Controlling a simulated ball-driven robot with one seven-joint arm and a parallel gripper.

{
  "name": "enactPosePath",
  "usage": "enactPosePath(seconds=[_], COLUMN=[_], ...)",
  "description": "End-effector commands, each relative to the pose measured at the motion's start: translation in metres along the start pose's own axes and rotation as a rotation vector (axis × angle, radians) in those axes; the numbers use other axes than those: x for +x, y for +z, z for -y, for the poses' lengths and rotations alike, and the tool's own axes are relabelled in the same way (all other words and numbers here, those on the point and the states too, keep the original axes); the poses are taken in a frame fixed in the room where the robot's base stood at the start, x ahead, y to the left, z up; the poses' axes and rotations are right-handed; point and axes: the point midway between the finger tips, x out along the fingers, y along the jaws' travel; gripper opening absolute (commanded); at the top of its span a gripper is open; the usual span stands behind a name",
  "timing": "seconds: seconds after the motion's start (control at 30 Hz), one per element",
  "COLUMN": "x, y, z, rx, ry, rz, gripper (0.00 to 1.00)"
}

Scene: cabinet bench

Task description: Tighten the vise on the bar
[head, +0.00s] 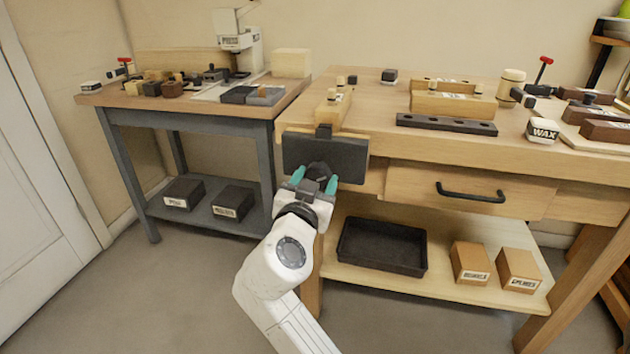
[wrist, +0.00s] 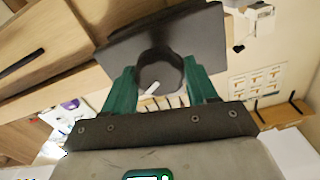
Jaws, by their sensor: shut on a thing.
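The vise shows as a dark, flat jaw plate (head: 350,158) on the front left end of the wooden bench, and it fills the upper middle of the wrist view (wrist: 205,38). A round, dark knob (wrist: 160,75) with a white mark stands at the front of the plate. My gripper (head: 315,180) is shut on this knob, one teal finger on each side, also in the wrist view (wrist: 160,68). A pale wooden bar (head: 333,108) lies on the bench top just behind the vise. Whether the jaw touches a bar is hidden.
A drawer with a black handle (head: 470,192) is right of the vise. A black tray (head: 382,247) and cardboard boxes stand on the lower shelf. A dark bar with holes (head: 446,124) lies on top. A grey-framed side table (head: 190,118) stands left across a gap.

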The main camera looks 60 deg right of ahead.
Motion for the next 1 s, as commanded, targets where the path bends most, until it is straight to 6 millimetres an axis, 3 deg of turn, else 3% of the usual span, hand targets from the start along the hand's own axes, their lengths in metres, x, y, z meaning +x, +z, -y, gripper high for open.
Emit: enactPosePath(seconds=[1.0], x=[0.0002], y=[0.0040], z=[0.0001], rx=[0.216], ry=[0.000], rz=[0.003], gripper=[0.31])
